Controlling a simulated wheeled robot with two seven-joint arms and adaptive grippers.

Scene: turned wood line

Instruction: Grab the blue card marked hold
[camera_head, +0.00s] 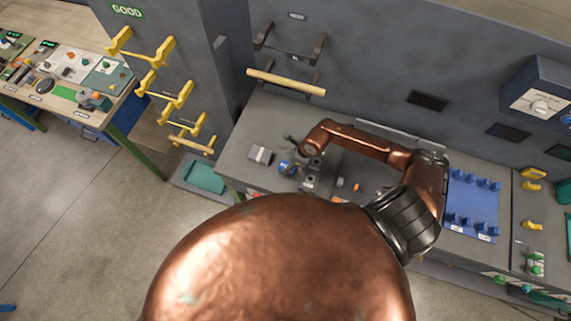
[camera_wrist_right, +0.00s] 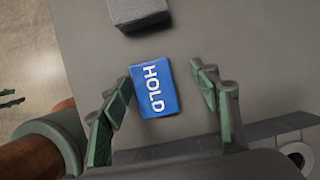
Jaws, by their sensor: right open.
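The blue card (camera_wrist_right: 155,90) marked HOLD in white letters lies flat on the grey bench top. In the head view the blue card (camera_head: 287,167) is small and partly covered near the end of my right arm. My right gripper (camera_wrist_right: 162,77) is open, with one green-padded finger to each side of the card. Both fingers look apart from the card, and nothing is held. How high the fingers are above the bench is hard to tell. My left gripper is not in view.
A grey block (camera_wrist_right: 138,12) lies just beyond the card, close to the bench edge. A dark round-holed fixture (camera_wrist_right: 297,156) is at lower right. In the head view, a blue mat with blue holders (camera_head: 472,205) lies farther right. A wooden bar (camera_head: 286,82) rests on wall brackets above.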

